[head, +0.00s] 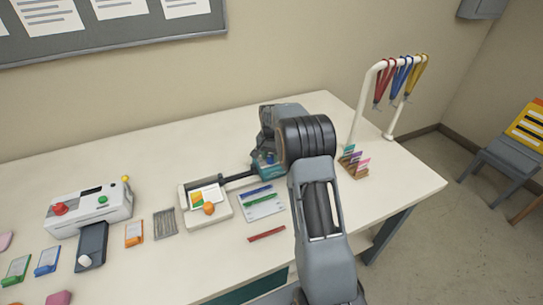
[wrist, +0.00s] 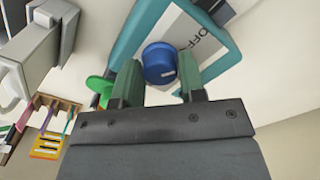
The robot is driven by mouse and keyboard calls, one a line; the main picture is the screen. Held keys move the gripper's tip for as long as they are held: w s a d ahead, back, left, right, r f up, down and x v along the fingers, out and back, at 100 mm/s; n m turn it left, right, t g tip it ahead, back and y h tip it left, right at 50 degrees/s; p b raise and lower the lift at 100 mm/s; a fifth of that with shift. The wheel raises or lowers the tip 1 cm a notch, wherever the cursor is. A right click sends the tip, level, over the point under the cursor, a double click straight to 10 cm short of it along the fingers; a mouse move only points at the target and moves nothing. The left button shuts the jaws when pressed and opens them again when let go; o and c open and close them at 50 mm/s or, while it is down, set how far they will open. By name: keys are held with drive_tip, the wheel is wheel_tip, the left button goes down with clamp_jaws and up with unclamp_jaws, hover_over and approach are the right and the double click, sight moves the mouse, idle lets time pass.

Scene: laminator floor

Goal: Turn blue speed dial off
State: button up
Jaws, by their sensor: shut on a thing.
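The blue speed dial (wrist: 159,63) is a round knob with a small pale mark, on a teal-edged panel (wrist: 130,38) in the wrist view. In the head view my gripper (head: 264,168) is at a small teal unit towards the back of the table; my arm hides the dial there.
A green knob (wrist: 97,88) sits left of the fingers in the wrist view. A tray (head: 220,212) with cards and a lanyard rack (head: 362,95) stand either side of my arm.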

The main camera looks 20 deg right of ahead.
sight(271, 158)
drive_tip(key=o, duration=0.9)
drive_tip(key=shift+r, duration=0.15)
wheel_tip(271, 158, up, 14)
drive_tip(key=shift+f, duration=0.2)
idle(0.6)
drive_tip(key=shift+s+a+f+n+t, duration=0.2)
drive_tip(key=shift+s+a+n+t, duration=1)
drive_tip(key=shift+s, duration=3.55)
drive_tip(key=shift+s+a+f+n+t, duration=0.2)
drive_tip(key=shift+s+a+n, duration=2.1)
drive_tip(key=shift+s, duration=2.5)
drive_tip(key=shift+s+a+f+n+t, duration=0.2)
drive_tip(key=shift+s+a+n+t, duration=0.55)
drive_tip(key=shift+s+a, duration=2.9)
